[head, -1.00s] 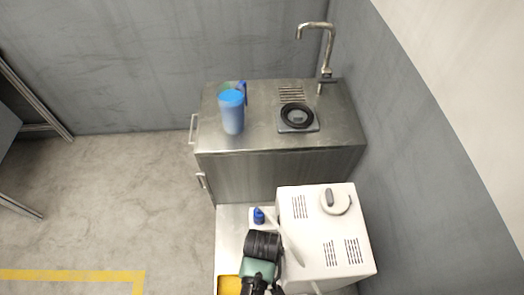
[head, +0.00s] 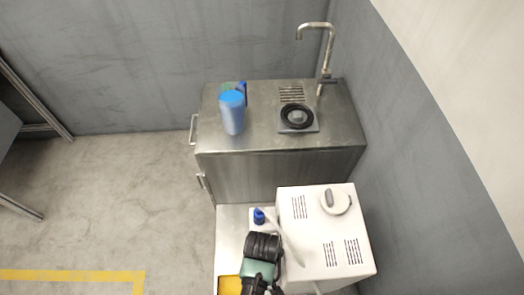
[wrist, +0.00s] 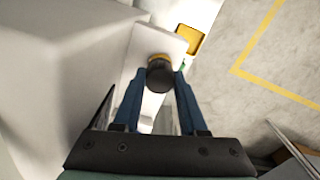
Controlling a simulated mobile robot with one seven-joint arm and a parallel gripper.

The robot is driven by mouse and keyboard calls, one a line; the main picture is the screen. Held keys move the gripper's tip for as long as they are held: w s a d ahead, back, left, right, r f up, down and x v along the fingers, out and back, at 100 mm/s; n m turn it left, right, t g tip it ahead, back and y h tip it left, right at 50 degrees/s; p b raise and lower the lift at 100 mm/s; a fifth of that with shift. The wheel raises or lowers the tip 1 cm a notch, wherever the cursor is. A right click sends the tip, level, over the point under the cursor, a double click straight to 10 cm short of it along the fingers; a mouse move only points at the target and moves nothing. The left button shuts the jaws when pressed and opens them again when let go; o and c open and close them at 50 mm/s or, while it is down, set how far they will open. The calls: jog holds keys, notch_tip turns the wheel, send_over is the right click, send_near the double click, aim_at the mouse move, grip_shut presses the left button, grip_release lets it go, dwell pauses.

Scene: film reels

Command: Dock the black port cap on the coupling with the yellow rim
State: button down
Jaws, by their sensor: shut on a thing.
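My gripper (wrist: 163,72) shows in the wrist view with its blue fingers closed around a short black cylinder, the port cap (wrist: 160,80). A thin yellowish band (wrist: 157,58) shows at the cap's far end, against a pale plate (wrist: 145,40). I cannot tell whether this band is the coupling's rim, or whether cap and coupling touch. In the head view, my gripper's black body (head: 263,246) is over the low pale surface left of the white machine (head: 310,230).
The white machine stands close on the right. A yellow tray (head: 228,286) lies at the lower left, and a small blue-topped thing (head: 259,216) stands just beyond my gripper. A steel cabinet (head: 260,140) behind carries a blue cup (head: 232,112) and a black ring (head: 297,116). Floor on the left is clear.

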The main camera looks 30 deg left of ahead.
jog(key=shift+f, duration=0.3)
jog(key=c, duration=0.7)
grip_release()
jog(key=shift+c, duration=0.2)
notch_tip(320, 180, up, 11)
jog(key=p, duration=1.1)
